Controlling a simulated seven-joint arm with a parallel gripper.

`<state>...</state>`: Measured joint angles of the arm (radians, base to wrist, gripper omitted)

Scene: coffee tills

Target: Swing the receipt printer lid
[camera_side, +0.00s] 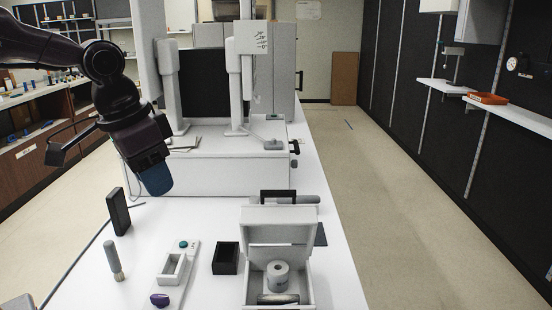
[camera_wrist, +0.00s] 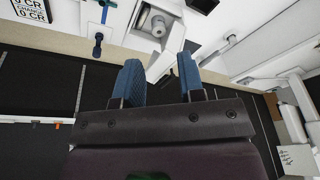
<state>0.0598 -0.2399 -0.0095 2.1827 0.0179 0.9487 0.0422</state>
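The receipt printer (camera_side: 309,285) is a white box at the front of the counter in the side view. Its lid (camera_side: 280,232) stands raised at the back of the box, with a dark handle (camera_side: 279,193) at its top. A white paper roll (camera_side: 277,276) sits inside the open box. The printer also shows at the top of the wrist view, with the roll (camera_wrist: 158,27) inside. My gripper (camera_side: 157,178) hangs above the counter, left of the printer and apart from it. In the wrist view its two blue fingers (camera_wrist: 160,76) are spread, with nothing gripped between them.
A dark upright block (camera_side: 118,213), a brush (camera_side: 114,262), a white strip with a small tray (camera_side: 172,270) and a black open box (camera_side: 226,258) stand left of the printer. A large white machine (camera_side: 230,170) stands behind. The counter's right edge borders open floor.

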